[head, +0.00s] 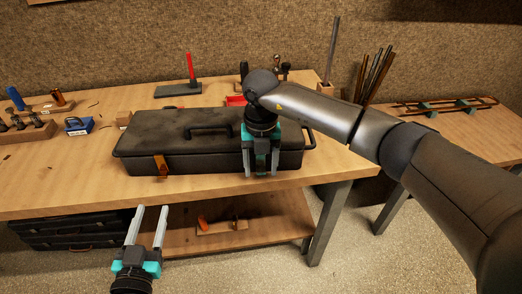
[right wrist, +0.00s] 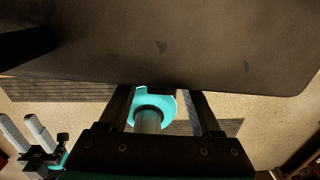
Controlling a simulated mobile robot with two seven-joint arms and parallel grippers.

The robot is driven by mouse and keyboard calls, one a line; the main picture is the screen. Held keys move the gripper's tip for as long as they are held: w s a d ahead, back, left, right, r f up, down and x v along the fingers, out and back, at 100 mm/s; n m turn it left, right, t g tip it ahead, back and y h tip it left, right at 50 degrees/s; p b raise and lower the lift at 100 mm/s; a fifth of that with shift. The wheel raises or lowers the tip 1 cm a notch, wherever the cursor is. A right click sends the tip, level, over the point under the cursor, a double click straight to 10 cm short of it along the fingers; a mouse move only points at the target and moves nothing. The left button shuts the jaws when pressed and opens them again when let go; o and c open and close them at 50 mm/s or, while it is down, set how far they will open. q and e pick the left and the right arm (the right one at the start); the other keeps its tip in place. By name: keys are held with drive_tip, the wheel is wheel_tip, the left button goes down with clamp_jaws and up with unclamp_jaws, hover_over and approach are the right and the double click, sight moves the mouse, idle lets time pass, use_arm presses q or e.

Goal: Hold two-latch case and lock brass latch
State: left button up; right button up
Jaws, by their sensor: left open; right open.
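The dark two-latch case (head: 180,150) lies shut on the workbench, with a black handle (head: 208,131) on its lid. The brass latch (head: 161,166) hangs at the left part of its front face; its exact setting is too small to tell. My right gripper (head: 261,172) is open and points down at the right part of the case front, hiding that stretch and any latch there. In the right wrist view, the case (right wrist: 170,45) fills the top, close to the fingertips (right wrist: 160,92); contact cannot be told. My left gripper (head: 152,207) is open and empty, below the bench's front edge.
The workbench (head: 80,185) has bare wood left of the case. Behind it stand a red-handled tool (head: 189,68) and a red tray (head: 236,100). A blue box (head: 78,125) sits at left. A lower shelf (head: 270,235) holds a wooden block. Dark cases (head: 70,228) are stacked underneath.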

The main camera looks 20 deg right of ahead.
drive_tip(key=shift+f, duration=0.85)
drive_tip(key=shift+c, duration=0.2)
clamp_jaws()
drive_tip(key=shift+r, duration=0.1)
idle(0.6)
